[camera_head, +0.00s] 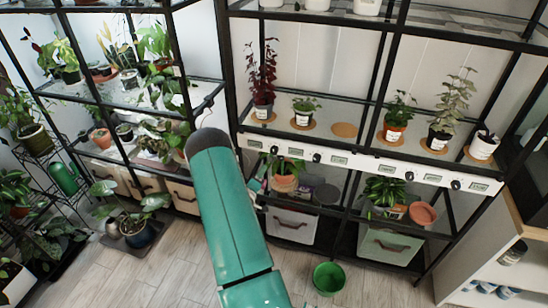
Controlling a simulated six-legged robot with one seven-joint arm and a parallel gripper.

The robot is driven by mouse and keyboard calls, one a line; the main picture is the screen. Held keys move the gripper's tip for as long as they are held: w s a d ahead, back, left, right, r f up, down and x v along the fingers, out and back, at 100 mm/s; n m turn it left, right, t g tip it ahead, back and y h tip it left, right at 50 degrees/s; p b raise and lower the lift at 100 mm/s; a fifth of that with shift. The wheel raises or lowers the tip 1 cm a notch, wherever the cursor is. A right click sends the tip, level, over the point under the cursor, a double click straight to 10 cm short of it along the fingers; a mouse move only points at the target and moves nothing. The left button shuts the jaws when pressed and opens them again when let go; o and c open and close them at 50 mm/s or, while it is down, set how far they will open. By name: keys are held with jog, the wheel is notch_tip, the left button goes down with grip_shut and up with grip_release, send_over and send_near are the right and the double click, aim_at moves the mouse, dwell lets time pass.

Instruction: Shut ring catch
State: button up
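I cannot make out a ring catch anywhere in the camera_head view; it is either hidden or too small to tell. My teal arm rises from the bottom middle and covers part of the shelving. I cannot make out my gripper or its fingers. A small pale and teal shape shows just right of my arm, by the lower shelf, but I cannot tell what it is. The black-framed shelf unit (232,75) on the right carries a white strip (364,162) with small displays and dark knobs along its front edge.
Potted plants stand on the shelves, including a dark red one (262,75). Pale drawers (292,226) sit low in the shelving. A green pot (329,278) stands on the wooden floor (375,291). A green watering can (64,178) is at left; a wooden cabinet (497,225) is at right.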

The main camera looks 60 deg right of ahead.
aim_at(271, 156)
jog(key=d, duration=0.8)
jog(key=w+d, duration=0.1)
jog(key=d, duration=0.3)
jog(key=shift+d, duration=0.3)
grip_shut()
